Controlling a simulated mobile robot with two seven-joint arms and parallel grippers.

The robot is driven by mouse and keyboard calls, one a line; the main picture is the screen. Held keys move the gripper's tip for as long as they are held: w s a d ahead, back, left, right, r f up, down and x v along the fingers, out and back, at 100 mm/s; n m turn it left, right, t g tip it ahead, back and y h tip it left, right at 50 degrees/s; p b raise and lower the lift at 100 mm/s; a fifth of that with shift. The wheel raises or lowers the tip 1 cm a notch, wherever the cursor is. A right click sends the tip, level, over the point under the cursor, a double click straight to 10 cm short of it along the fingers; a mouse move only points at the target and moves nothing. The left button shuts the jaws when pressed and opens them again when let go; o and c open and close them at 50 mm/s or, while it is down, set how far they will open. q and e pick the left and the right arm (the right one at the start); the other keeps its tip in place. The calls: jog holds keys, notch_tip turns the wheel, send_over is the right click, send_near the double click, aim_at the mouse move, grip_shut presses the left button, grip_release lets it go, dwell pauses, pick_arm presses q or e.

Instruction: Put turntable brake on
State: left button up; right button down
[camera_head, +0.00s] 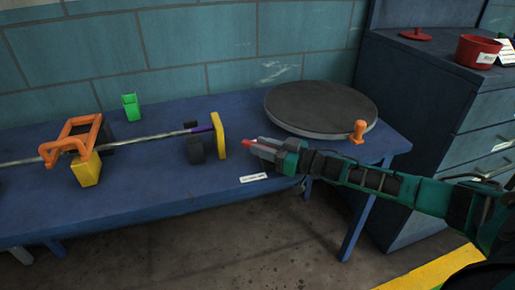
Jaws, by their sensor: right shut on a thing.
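The turntable (322,104) is a dark round disc with a pale rim, lying flat at the right end of the blue bench. An orange knob-like piece (358,131) stands at its front right edge; I cannot tell whether this is the brake. My right gripper (256,145) is in front of and left of the disc, pointing left, shut on a small red piece (246,143) at its tips. Most of the red piece is hidden by the fingers. The gripper is apart from the orange piece. My left gripper is not in view.
On the blue bench (150,206), a yellow plate (219,135) stands left of my gripper. A dark drawer cabinet (430,90) holding a red pot (476,52) stands at right.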

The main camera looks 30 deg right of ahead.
jog(key=shift+y, duration=0.3)
jog(key=c, duration=1)
grip_release()
jog(key=shift+o, duration=0.2)
jog(key=p+v, duration=0.2)
jog(key=v, duration=1.1)
jog(key=shift+a+r, duration=0.1)
jog(key=shift+r, duration=0.05)
jog(key=shift+c, duration=0.4)
